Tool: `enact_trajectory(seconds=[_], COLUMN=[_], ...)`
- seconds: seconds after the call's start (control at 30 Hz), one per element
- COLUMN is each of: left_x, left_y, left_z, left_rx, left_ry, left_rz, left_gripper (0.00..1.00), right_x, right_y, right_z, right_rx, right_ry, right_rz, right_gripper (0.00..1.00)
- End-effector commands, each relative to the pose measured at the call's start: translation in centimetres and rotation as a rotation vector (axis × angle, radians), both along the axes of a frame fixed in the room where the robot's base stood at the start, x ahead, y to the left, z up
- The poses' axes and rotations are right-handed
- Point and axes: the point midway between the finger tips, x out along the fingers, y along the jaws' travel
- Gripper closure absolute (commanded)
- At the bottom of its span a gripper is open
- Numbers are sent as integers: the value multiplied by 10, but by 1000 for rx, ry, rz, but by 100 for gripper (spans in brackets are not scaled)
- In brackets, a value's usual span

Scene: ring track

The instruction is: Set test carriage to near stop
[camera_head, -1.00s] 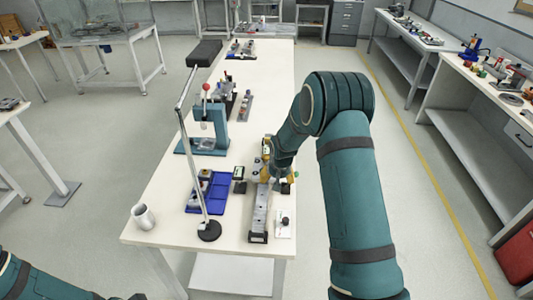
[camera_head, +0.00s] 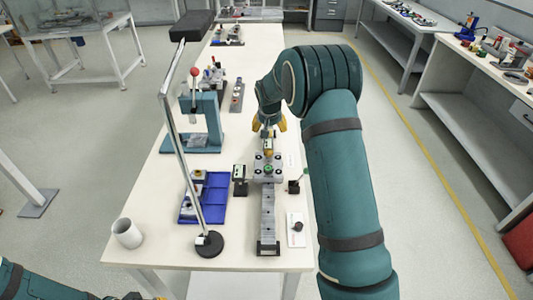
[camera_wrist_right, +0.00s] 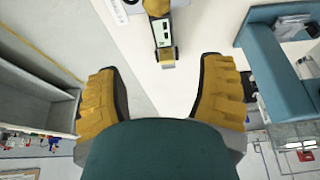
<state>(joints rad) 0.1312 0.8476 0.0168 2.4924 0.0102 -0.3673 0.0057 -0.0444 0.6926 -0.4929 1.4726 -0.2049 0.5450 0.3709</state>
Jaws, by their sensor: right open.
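The test carriage, which I take to be the grey block with a green knob (camera_head: 267,168), sits at the far end of a straight grey track (camera_head: 268,208) on the white table. A dark end block (camera_head: 268,248) stands at the track's near end. My right gripper (camera_head: 268,123) is beyond the carriage, its yellow fingers partly hidden by the arm. In the right wrist view it is open and empty (camera_wrist_right: 163,95). A small device with a pale display (camera_wrist_right: 163,34) lies ahead of the fingers, apart from them. My left gripper is mostly cut off at the bottom edge.
A blue tray (camera_head: 214,204) and a thin metal stand (camera_head: 209,243) are left of the track. A teal press (camera_head: 207,125) stands farther back. A white cup (camera_head: 127,233) is near the left table edge. A white plate with a dark knob (camera_head: 296,230) lies right of the track.

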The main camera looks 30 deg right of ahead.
Motion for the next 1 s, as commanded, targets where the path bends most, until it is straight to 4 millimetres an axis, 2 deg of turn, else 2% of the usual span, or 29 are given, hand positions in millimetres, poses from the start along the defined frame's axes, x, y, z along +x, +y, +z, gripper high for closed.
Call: enact_trajectory(seconds=[0.07,0.23,0.33,0.8,1.0], left_x=[0,0,0,-2,-3], left_y=[-1,-1,-1,-1,-2], left_z=[-11,-12,-12,-19,-20], left_rx=[1,1,1,0,0], left_ry=[1,0,0,6,7], left_rz=[-1,-2,-2,-7,-8], left_gripper=[100,100,100,100,100], right_x=[0,2,6,35,43], right_y=[0,-1,-4,-21,-26], right_z=[-10,-17,-28,-110,-131], right_rx=[0,0,-1,0,0], right_ry=[0,1,2,2,0], right_rz=[1,1,1,1,1], right_gripper=[31,31,31,31,31])
